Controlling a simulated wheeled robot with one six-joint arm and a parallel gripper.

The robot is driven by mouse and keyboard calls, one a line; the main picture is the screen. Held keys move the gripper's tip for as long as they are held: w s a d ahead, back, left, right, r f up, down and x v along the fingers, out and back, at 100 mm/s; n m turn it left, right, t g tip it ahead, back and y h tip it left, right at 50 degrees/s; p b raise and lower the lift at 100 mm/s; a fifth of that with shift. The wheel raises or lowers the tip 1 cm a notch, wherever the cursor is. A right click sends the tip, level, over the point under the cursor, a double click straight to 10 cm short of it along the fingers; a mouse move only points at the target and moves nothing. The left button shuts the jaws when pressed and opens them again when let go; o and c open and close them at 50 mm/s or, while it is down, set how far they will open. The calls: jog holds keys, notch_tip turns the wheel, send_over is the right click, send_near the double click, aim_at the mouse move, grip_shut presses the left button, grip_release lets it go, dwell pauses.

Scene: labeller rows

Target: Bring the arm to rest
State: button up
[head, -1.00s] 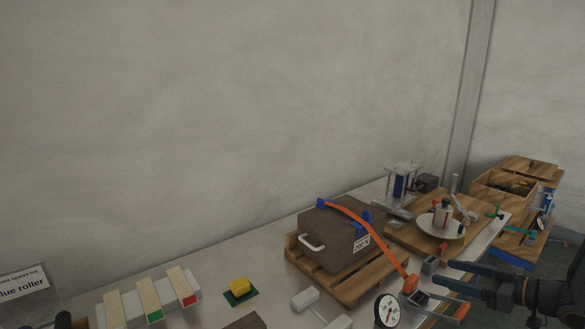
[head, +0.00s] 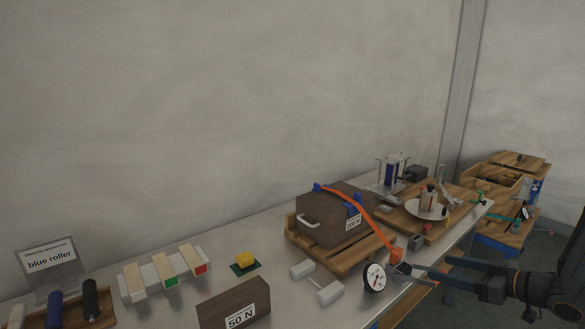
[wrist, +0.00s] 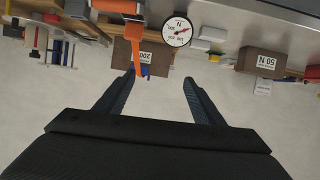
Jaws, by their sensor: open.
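My gripper (head: 412,272) is open and empty at the right of the head view, over the front edge of the metal bench (head: 262,268). Its fingertips are near the end of an orange strap (head: 362,222) and a round white dial gauge (head: 374,278); I cannot tell whether they touch. In the wrist view the two dark fingers (wrist: 160,84) stand apart with nothing between them. The dial (wrist: 177,31), orange strap (wrist: 137,45) and the box marked 200 N (wrist: 125,54) show beyond them, upside down.
The strapped brown box (head: 325,226) sits on a wooden pallet (head: 290,230). A white disc fixture (head: 427,209) stands behind.

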jog(key=w+a+f+m+g+h+b, duration=0.25)
jog(key=w+a+h+b, duration=0.25)
jog(key=h, duration=0.3)
jog(key=s+a+f+m+g+b, duration=0.1)
jog(key=s+a+g, duration=0.3)
jog(key=s+a, duration=0.4)
jog(key=s+a+f+m+g+b, duration=0.1)
jog(key=s+a+m+g+b, duration=0.2)
jog(key=s+a, duration=0.5)
jog(key=s+m+g, duration=0.1)
jog(key=s, duration=0.4)
jog(key=shift+a+f, duration=0.3)
jog(key=shift+a, duration=0.1)
jog(key=shift+w, duration=0.1)
